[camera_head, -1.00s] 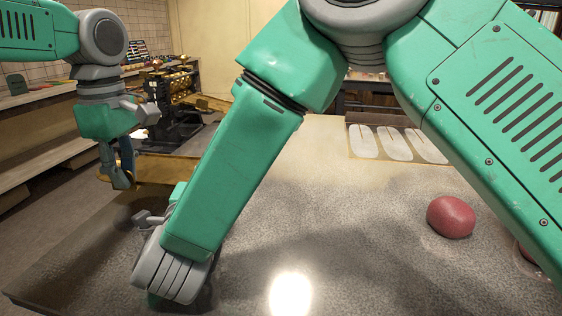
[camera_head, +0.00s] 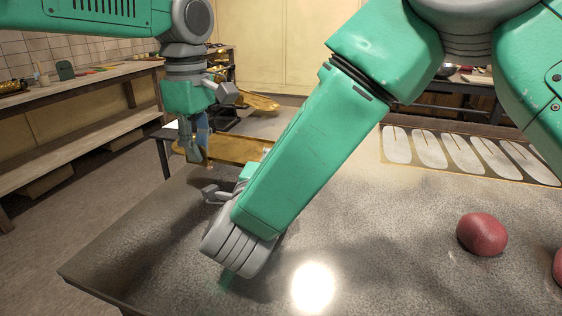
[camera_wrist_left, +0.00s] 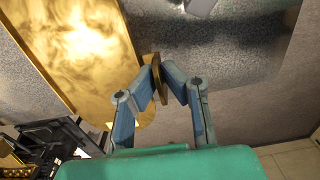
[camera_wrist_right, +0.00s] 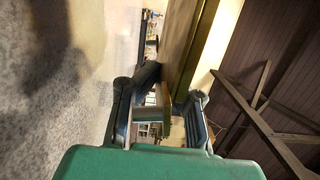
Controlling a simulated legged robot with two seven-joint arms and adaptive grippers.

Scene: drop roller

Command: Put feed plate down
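The feed plate (camera_head: 247,150) is a golden brass plate, partly hidden behind my right forearm in the head view. It appears nearly edge-on there, beside the table (camera_head: 130,245). In the left wrist view the plate (camera_wrist_left: 75,45) shows its broad shiny face. My left gripper (camera_head: 193,158) is at its left end, with fingertips (camera_wrist_left: 158,80) closed on a small brass part at its edge. My right gripper (camera_wrist_right: 168,88) is hidden in the head view; in the right wrist view its fingers are on either side of a brass part, with the plate's edge (camera_wrist_right: 186,45) beyond.
Red dough balls (camera_head: 483,234) lie at the table's right. A sheet with several pale oval shapes (camera_head: 463,153) lies at the back right. A bench (camera_head: 75,90) runs along the left wall. The grey table top in front is largely clear.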

